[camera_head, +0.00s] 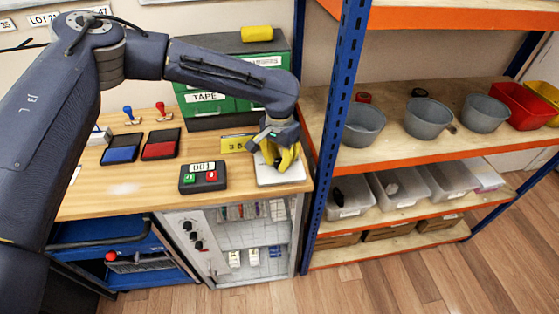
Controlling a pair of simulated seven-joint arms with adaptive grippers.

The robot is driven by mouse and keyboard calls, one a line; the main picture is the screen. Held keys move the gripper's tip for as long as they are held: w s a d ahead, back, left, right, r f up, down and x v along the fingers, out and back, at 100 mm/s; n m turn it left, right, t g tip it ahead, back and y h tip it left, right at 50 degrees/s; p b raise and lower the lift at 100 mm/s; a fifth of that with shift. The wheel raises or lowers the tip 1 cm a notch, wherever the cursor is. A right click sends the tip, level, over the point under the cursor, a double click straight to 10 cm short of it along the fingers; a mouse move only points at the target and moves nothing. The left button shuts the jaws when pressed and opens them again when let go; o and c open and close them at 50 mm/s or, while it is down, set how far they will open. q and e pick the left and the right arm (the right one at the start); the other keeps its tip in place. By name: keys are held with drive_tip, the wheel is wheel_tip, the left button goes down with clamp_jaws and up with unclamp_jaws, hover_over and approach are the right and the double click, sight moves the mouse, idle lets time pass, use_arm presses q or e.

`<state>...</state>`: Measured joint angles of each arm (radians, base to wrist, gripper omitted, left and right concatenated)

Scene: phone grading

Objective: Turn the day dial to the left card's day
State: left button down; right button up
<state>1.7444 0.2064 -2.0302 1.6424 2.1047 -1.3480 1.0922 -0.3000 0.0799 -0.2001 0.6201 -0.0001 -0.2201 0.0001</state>
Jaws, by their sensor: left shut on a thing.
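My left gripper (283,158) reaches down from the left over a white square base (284,177) at the right end of the wooden bench. Its fingers are shut on the day dial on that base; the gripper hides the dial and its setting. A yellow plate (237,144) with dark digits, seemingly starting "3 5", stands just behind and left; the gripper partly covers it. Wall cards show at the top left: one reads "LOT 2" and more (43,18), another is cut off by the frame edge (7,25). My right gripper is not in view.
A black box (203,177) with a counter and green and red buttons sits left of the base. Blue (121,147) and red (161,144) stamp pads lie farther left. Green drawers (211,107) stand behind. A blue shelf post (335,110) rises close on the right.

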sight(280, 162)
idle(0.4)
use_arm(q)
drive_tip(key=c, duration=1.1)
unclamp_jaws()
drive_tip(key=shift+o, duration=0.2)
wheel_tip(280, 162, up, 12)
